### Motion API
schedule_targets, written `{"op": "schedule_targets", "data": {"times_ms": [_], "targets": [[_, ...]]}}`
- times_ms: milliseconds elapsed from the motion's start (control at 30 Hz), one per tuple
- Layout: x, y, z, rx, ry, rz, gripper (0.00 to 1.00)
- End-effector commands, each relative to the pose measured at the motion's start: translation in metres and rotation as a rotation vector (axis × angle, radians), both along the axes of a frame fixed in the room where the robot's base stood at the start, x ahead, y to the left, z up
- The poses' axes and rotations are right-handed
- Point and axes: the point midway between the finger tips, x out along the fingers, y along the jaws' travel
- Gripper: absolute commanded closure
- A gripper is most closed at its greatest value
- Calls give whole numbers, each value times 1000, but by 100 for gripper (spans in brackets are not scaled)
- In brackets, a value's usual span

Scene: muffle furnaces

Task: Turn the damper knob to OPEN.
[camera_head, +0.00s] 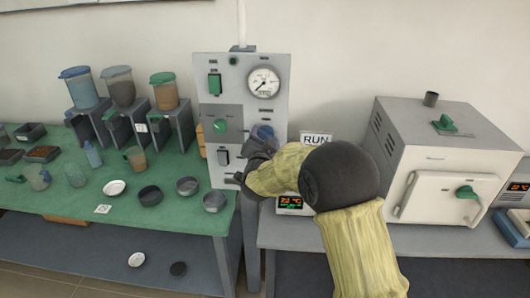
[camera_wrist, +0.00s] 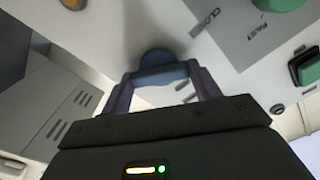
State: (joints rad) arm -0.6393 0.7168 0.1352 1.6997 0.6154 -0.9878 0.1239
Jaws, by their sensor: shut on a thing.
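The control panel (camera_head: 240,110) stands upright behind the bench. A blue knob (camera_wrist: 158,62) sits on its face, and a bit of blue shows in the head view (camera_head: 263,131) behind my gripper. My gripper (camera_wrist: 163,80) is shut on the blue knob, with one finger on each side. Lettering beginning "CLO" (camera_wrist: 204,22) is printed on the panel beside the knob. An OPEN mark is not visible, and I cannot tell where the knob points. My wrist covers part of the panel's lower right in the head view.
A green knob (camera_head: 221,125), a green switch (camera_head: 214,85) and a round gauge (camera_head: 263,83) are on the same panel. A furnace (camera_head: 450,150) stands at right. Cups, dishes and lidded containers stand on the green bench (camera_head: 110,205) at left.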

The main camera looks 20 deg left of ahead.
Motion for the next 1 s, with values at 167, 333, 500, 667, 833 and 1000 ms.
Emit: {"op": "schedule_targets", "data": {"times_ms": [167, 333, 500, 667, 833, 1000], "targets": [[0, -1, -9, 161, 39, -2, 61], [0, -2, -9, 319, 77, -2, 61], [0, -2, -9, 475, 115, -2, 61], [1, -2, -9, 620, 150, -2, 61], [1, -2, -9, 761, 186, -3, 61], [1, -2, -7, 867, 212, -4, 61]]}}
